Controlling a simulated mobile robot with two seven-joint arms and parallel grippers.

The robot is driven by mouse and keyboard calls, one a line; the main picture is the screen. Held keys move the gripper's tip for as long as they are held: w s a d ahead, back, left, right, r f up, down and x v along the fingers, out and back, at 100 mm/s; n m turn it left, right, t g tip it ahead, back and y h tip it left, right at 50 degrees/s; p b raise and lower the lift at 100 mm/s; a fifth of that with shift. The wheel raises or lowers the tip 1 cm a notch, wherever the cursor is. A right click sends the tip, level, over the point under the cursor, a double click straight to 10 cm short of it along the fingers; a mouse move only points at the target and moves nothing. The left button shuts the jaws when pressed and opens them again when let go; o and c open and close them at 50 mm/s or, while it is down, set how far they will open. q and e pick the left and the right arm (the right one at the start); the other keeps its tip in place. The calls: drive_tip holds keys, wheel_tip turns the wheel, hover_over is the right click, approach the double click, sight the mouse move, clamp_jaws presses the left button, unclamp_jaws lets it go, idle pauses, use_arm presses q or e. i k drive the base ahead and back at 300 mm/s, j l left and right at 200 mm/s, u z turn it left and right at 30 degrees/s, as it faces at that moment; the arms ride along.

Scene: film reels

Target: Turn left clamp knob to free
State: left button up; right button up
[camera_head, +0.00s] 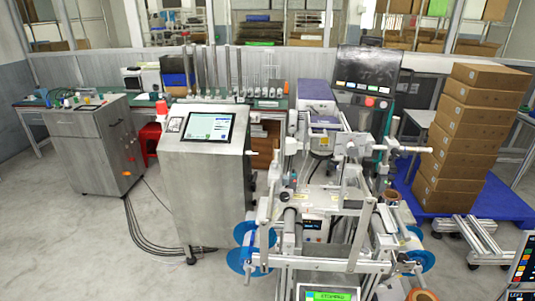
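A metal-framed film machine (345,172) stands in the front middle. A left blue film reel (238,261) sits low on its left side and a right blue film reel (421,262) low on its right side. A grey roller (290,228) stands near the left reel. The left clamp knob is too small or hidden among the frame parts, and I cannot pick it out or tell its setting. Neither of my grippers is in view.
A steel cabinet with a touchscreen (209,127) stands close left of the machine. Stacked cartons (465,140) stand on a blue pallet (508,207) at right. Black cables (150,228) cross the floor at left. Open floor (60,225) lies at front left.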

sight(275, 164)
drive_tip(key=i+j, duration=0.2)
drive_tip(key=j, duration=0.15)
drive_tip(key=i+j+z, duration=0.15)
drive_tip(key=i+j, duration=0.2)
drive_tip(key=j, duration=0.3)
